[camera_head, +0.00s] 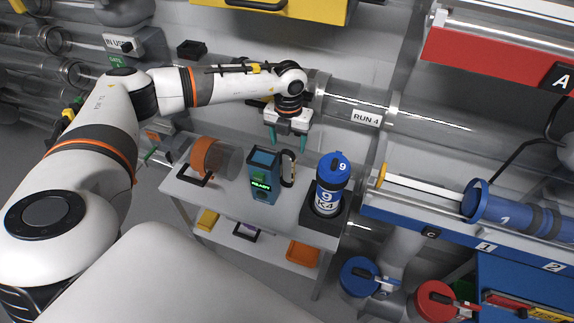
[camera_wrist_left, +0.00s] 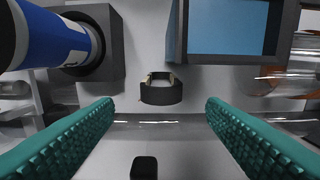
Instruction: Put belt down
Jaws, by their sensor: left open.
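The belt (camera_head: 287,168), a small dark loop with tan parts, is on the grey table (camera_head: 225,200) between the teal device with the READY display (camera_head: 263,180) and the blue-and-white canister marked 9 (camera_head: 331,185). In the left wrist view the belt (camera_wrist_left: 160,92) lies beyond and between the fingertips, apart from both. My left gripper (camera_head: 288,142) is open and empty, with its teal fingers above and behind the belt. The wide-open fingers also show in the left wrist view (camera_wrist_left: 159,103). My right gripper is not in view.
A clear tube with an orange end (camera_head: 205,157) lies on the table's left part. The canister stands in a dark square holder (camera_head: 325,217). A clear pipe labelled RUN 4 (camera_head: 367,118) runs behind. A blue-edged bench (camera_head: 450,219) is at right.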

